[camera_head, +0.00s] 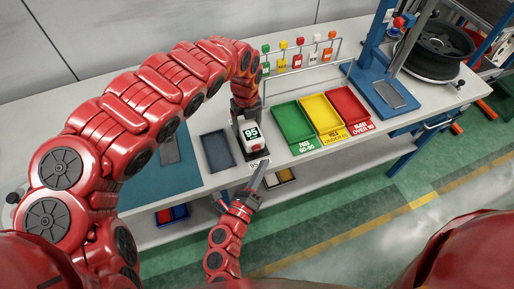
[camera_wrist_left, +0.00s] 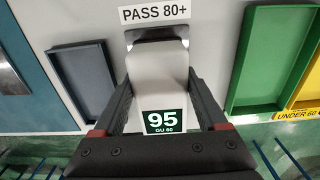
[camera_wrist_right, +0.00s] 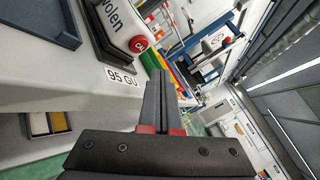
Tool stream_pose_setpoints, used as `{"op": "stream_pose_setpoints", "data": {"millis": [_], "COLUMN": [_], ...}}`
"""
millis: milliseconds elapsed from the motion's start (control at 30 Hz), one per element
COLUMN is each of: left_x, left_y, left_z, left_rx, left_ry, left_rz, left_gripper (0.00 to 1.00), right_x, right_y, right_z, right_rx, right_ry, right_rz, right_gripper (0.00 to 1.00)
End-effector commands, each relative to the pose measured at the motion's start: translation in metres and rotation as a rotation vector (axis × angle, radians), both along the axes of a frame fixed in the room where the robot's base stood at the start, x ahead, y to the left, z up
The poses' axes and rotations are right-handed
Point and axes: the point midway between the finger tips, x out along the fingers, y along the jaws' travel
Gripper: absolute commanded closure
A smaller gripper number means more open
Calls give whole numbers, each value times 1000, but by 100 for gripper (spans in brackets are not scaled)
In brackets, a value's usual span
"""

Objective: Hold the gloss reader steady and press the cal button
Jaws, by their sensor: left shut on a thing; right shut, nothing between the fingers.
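The white gloss reader (camera_head: 252,144) stands on a dark base on the bench, and its green display reads 95. My left gripper (camera_head: 247,115) is shut on the reader from above. In the left wrist view its fingers lie along both sides of the reader (camera_wrist_left: 158,80), whose display reads 95 GU 60. A red round button (camera_wrist_right: 138,44) shows on the reader in the right wrist view. My right gripper (camera_head: 266,163) is shut and empty. Its tips (camera_wrist_right: 160,74) are close to the button, with a gap that seems small; contact cannot be made out.
Green (camera_head: 294,123), yellow (camera_head: 322,113) and red (camera_head: 350,106) trays lie right of the reader. A dark grey tray (camera_head: 217,150) lies to its left. A rack with several coloured tags (camera_head: 300,55) stands behind.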

Motion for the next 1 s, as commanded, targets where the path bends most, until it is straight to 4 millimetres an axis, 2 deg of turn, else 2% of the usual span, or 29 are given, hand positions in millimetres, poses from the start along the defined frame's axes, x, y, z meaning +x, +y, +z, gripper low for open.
{"op": "stream_pose_setpoints", "data": {"millis": [300, 967, 1000], "left_x": [0, 0, 0], "left_y": [0, 0, 0], "left_z": [0, 0, 0], "left_rx": [0, 0, 0], "left_ry": [0, -1, -1], "left_rz": [0, 0, 0], "left_gripper": [100, 100, 22], "right_x": [-25, -25, -25], "right_y": [-7, -8, -8], "right_z": [0, 0, 0], "right_rx": [0, 0, 0], "right_ry": [2, 0, 0], "right_rz": [1, 0, 0], "right_gripper": [100, 100, 100]}}
